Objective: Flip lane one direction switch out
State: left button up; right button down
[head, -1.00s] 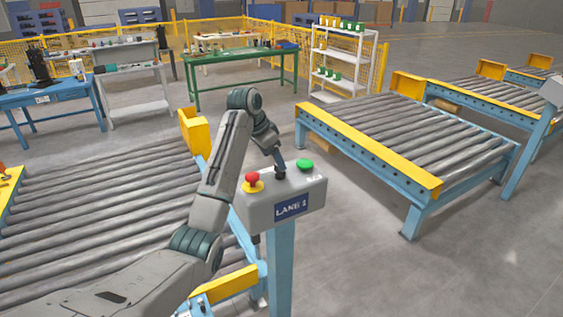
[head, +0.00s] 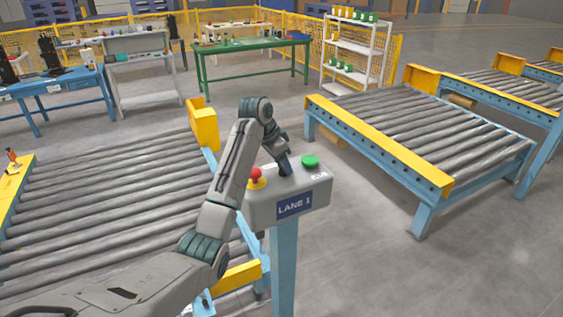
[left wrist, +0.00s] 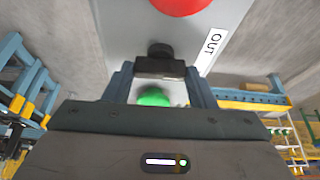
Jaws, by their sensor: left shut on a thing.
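The grey LANE 1 control box (head: 262,212) stands on a blue post at the centre of the head view. It carries a red mushroom button (head: 255,175) on a yellow base and a green button (head: 310,161). My left gripper (head: 286,170) points down at the box top between these buttons and hides the switch there. In the left wrist view its fingers (left wrist: 160,72) are shut on the black direction switch (left wrist: 160,49). An OUT label (left wrist: 213,47) is beside the switch, with the red button beyond it and the green button (left wrist: 154,97) partly hidden behind the gripper.
A roller conveyor (head: 105,205) lies left of the box, behind my left arm. Another roller conveyor (head: 430,140) stands to the right. A green table (head: 250,45) and a white shelf rack (head: 355,50) stand behind. The floor right of the box is clear.

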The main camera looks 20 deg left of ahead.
pick_arm(q)
jog(key=shift+f, duration=0.1)
jog(key=n+y, duration=0.1)
jog(key=n, duration=0.2)
jog(key=shift+d+t, duration=0.2)
jog(key=shift+t, duration=0.1)
jog(key=shift+d+n+y, duration=0.1)
jog(key=shift+n+y, duration=0.45)
jog(key=shift+n, duration=0.8)
jog(key=shift+n+y, duration=0.55)
jog(key=shift+n, duration=0.8)
pick_arm(e)
jog(key=shift+w+d, duration=0.15)
jog(key=shift+w, duration=0.05)
pick_arm(q)
jog(key=o, duration=0.7)
jog(key=shift+o, duration=1.4)
pick_arm(e)
jog(key=shift+a, duration=0.2)
